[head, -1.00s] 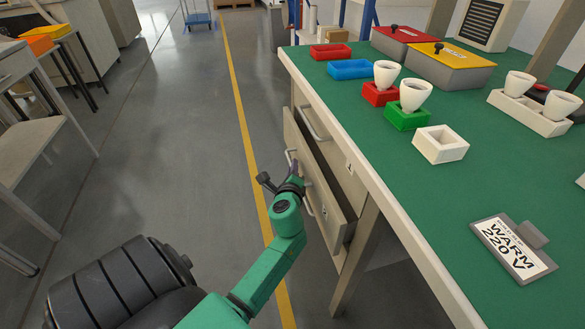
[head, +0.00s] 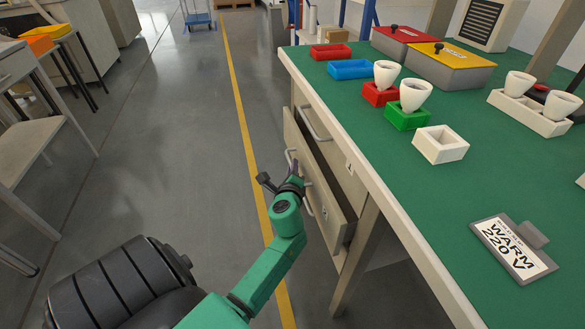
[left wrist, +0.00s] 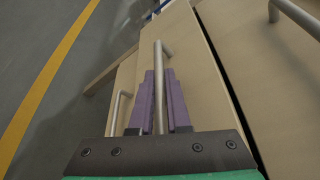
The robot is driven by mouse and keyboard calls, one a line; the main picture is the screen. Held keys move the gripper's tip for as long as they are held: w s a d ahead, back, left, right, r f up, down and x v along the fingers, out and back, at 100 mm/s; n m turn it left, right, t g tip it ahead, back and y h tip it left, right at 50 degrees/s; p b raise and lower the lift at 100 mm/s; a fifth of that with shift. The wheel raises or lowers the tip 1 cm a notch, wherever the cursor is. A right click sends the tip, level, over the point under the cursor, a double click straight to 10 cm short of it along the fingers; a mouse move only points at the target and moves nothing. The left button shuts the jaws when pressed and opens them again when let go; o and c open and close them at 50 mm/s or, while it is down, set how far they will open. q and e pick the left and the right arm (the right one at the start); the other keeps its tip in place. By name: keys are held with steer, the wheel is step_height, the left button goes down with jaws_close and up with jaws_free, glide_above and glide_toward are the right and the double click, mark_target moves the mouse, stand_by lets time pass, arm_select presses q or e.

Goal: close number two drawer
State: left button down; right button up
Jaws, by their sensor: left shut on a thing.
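A pale drawer (head: 325,195) under the green-topped bench stands pulled out partway, with a dark gap behind its front. Its number does not show clearly. My left gripper (head: 294,172) is at the outer face of this drawer front. In the left wrist view, the purple fingers (left wrist: 160,105) of my left gripper are shut on a grey bar handle (left wrist: 164,58) on the drawer front (left wrist: 195,65). The fingers lie on both sides of the bar. My right gripper is not in view.
The green bench top (head: 375,155) holds a blue tray (head: 351,69), a green socket block (head: 406,117), a white block (head: 440,144) and a WARM 220 V sign (head: 515,248). Another drawer handle (head: 314,124) sits nearby. The floor (head: 190,150) left of the bench is clear.

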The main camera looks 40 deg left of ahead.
mark_target(305, 168)
arm_select(q)
steer(key=shift+f, duration=0.1)
steer(key=w+d, duration=0.2)
steer(key=w, duration=0.1)
steer(key=shift+d+b, duration=0.1)
steer(key=shift+b, duration=0.3)
steer(key=shift+w+d, duration=0.25)
steer(key=shift+w, duration=0.05)
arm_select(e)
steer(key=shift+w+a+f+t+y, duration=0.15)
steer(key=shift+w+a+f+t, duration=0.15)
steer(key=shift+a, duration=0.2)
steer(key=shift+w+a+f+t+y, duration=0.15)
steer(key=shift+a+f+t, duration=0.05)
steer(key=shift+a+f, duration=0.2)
arm_select(q)
steer(key=c, duration=0.9)
jaws_free()
steer(key=shift+w, duration=0.1)
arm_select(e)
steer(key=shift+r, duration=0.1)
